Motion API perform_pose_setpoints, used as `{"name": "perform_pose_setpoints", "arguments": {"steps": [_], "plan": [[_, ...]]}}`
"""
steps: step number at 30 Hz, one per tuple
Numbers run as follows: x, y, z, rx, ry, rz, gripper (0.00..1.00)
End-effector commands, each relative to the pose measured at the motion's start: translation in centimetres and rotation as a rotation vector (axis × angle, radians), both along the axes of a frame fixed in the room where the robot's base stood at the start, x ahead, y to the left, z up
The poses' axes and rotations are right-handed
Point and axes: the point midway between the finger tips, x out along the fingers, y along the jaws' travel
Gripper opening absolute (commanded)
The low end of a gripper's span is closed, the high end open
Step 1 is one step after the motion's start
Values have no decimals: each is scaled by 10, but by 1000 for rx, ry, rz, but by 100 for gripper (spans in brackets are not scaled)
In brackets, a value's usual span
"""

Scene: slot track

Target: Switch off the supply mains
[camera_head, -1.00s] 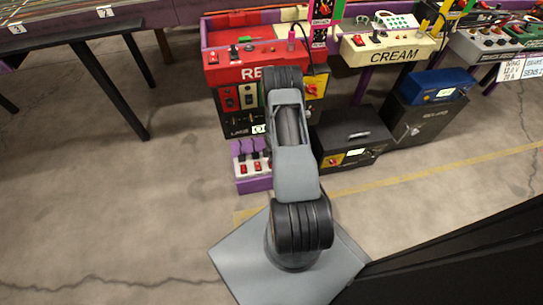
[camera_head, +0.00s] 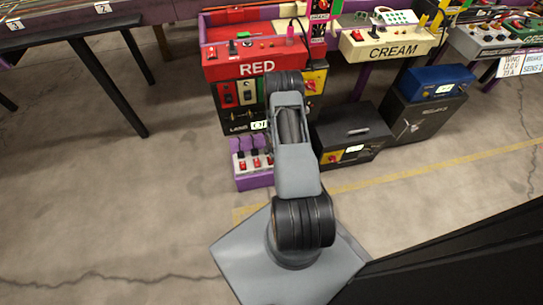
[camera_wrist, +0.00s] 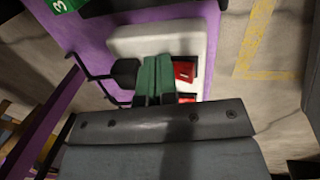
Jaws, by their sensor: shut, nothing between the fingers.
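In the wrist view, my gripper (camera_wrist: 157,62) is shut, its two green fingers side by side. The tips are over a white socket strip (camera_wrist: 125,40) on a purple base. A red rocker switch (camera_wrist: 185,71) is just right of the fingers; contact cannot be told. Part of another red switch (camera_wrist: 187,97) shows nearer my gripper body. In the head view, the purple base (camera_head: 254,182) with its red switches (camera_head: 256,162) stands on the floor, left of my arm; my gripper is hidden there. No readable label marks the supply mains.
A black plug (camera_wrist: 125,72) and cables are left of the fingers. A red control box (camera_head: 257,70) stands above the strip. A black box (camera_head: 352,132) with a small display stands right of my arm. Open floor (camera_head: 120,200) lies to the left.

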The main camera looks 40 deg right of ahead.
Motion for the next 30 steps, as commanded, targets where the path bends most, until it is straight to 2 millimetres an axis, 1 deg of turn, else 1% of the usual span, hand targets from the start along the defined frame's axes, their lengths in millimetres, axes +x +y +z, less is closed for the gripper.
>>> {"name": "perform_pose_setpoints", "arguments": {"steps": [3,6,22,30], "plan": [[4,8,-1,0,-1,18,0],[5,12,-2,1,0,26,0],[-8,14,-1,1,0,18,0],[-10,15,1,0,0,19,0]]}}
